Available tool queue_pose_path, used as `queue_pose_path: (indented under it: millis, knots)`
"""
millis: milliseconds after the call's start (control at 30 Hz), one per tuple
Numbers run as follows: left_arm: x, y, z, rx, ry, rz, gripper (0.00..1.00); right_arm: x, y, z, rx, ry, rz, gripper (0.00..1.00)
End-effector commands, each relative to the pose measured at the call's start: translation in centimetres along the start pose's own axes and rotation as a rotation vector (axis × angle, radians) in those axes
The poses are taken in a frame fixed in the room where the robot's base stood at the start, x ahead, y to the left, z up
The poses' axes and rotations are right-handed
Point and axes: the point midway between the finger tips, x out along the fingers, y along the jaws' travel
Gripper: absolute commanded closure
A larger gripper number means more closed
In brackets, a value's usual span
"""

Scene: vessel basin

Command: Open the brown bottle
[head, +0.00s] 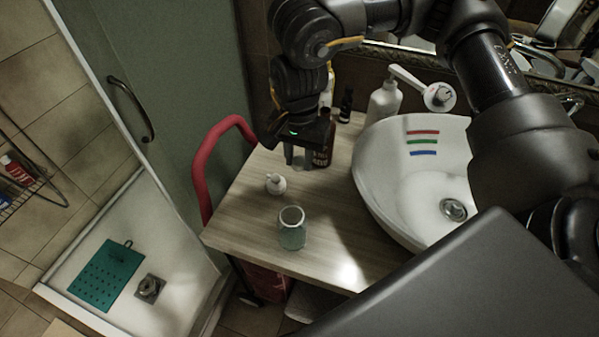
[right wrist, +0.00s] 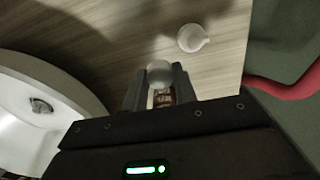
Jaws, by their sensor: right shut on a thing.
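The brown bottle (head: 321,154) stands on the wooden counter at the back, with a label on its side. My right gripper (head: 298,163) points down just left of it in the head view and hides its upper part. In the right wrist view my right gripper (right wrist: 158,80) is shut on a pale, rounded, cap-like thing (right wrist: 160,72). A brown, label-like patch shows between the fingers behind it. Whether the held thing touches the bottle is unclear. My left gripper is not in view.
The white basin (head: 378,195) is to the right, with a white pump bottle (head: 383,102) behind. A red rail (head: 203,165) borders the left side.

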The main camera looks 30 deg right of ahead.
Motion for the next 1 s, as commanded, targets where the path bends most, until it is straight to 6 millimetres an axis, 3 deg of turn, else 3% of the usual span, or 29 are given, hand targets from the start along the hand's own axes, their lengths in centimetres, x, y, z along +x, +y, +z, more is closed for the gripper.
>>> queue_pose_path:
  millis: [133,400,667,900,1000]
  knots:
    - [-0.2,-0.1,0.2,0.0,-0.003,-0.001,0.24,0.5,0.0,0.0,0.007,0.0,0.0,1.0]
    - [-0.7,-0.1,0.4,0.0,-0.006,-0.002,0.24,4.9,0.1,0.1,0.004,-0.001,0.002,1.0]
    - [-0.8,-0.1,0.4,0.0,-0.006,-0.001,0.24,6.1,0.0,0.0,0.004,0.0,0.0,1.0]
    - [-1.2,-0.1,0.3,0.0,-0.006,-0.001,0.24,9.4,0.0,0.1,0.005,-0.001,0.002,1.0]
    - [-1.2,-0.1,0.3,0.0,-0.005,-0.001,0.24,10.0,0.0,0.0,0.004,0.0,0.0,0.99]
